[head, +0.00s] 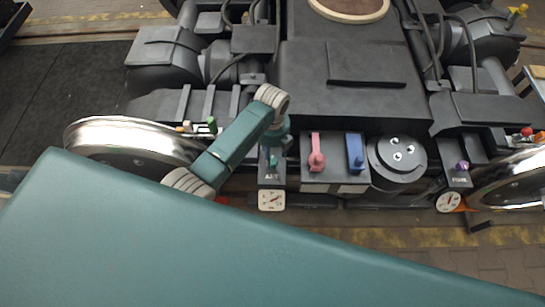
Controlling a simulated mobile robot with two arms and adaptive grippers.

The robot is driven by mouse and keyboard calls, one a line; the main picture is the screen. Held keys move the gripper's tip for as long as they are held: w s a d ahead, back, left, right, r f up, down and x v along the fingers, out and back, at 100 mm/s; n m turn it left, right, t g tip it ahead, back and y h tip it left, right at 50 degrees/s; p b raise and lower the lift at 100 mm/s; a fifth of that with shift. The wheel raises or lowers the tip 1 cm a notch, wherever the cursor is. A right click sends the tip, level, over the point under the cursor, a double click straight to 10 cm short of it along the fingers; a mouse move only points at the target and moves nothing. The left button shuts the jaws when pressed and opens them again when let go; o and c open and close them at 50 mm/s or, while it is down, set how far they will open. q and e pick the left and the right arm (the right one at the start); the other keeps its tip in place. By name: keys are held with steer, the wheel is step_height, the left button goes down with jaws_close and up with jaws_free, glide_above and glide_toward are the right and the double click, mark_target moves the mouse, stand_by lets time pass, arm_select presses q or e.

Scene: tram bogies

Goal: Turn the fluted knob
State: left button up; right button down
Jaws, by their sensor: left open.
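My left arm comes in from the left, and its gripper (274,146) points down over a small dark box (271,180) with a white dial (271,200) on its front. A small teal-green knob-like part (273,161) shows right at the fingertips. It is largely hidden, and I cannot tell whether it is fluted or touched. The gripper is open. A purple knob (462,166) sits on a similar box (457,181) at the right, with another dial (449,202) below. Fluting cannot be made out on either knob. My right gripper is not in view.
A pink lever (316,160) and a blue lever (355,153) stand just right of the gripper, by a round black cover (397,159). Bright wheels flank them at left (130,138) and right (512,185). Small coloured caps (211,124) sit above the left wheel.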

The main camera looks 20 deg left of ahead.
mark_target(272, 160)
arm_select(q)
steer(key=shift+f, duration=1.6)
steer(key=shift+c, duration=0.3)
steer(key=c, duration=1.1)
